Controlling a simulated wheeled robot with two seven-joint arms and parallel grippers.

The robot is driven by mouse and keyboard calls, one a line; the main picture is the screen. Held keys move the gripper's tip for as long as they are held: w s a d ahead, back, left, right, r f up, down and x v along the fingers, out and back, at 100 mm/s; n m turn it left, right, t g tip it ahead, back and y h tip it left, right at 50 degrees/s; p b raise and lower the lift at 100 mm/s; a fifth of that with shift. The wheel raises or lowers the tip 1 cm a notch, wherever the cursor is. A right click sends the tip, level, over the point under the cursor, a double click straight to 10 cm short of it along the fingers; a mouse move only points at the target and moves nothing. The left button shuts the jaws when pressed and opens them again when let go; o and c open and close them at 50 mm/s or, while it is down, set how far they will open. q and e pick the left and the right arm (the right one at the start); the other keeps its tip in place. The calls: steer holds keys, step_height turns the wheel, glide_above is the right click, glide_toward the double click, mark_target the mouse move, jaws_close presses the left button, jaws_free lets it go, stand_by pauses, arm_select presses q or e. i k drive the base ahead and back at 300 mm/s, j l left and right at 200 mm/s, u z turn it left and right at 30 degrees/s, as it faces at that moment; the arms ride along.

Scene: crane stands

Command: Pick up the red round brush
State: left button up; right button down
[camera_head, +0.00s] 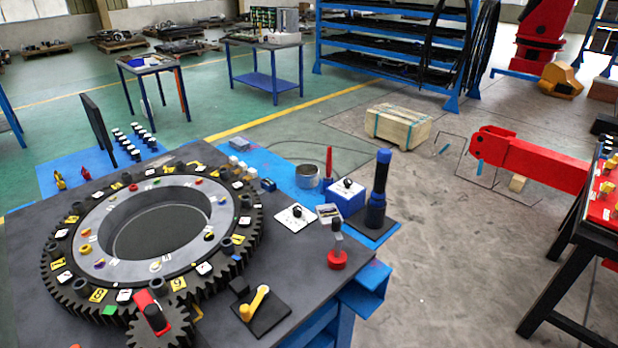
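A red round piece with a dark upright handle, which looks like the red round brush (337,259), stands on the dark table top near its right edge. Its red base is down and the handle points up. Nothing touches it that I can see. Neither of my grippers is in view.
A large toothed gear ring (77,280) covers the table's left part. Right of it lies a black plate with a yellow handle (254,304). A tall black cylinder with blue bands (378,190), a blue box (346,198) and a metal can (307,176) stand behind the brush.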

mark_target(330, 160)
steer(key=i+l+u, duration=0.1)
steer(key=i+l, duration=0.25)
steer(key=i+l+u, duration=0.1)
steer(key=i+l, duration=0.2)
steer(key=l, duration=0.2)
steer(key=i+l+u, duration=0.1)
steer(key=i+l, duration=0.2)
steer(key=l, duration=0.1)
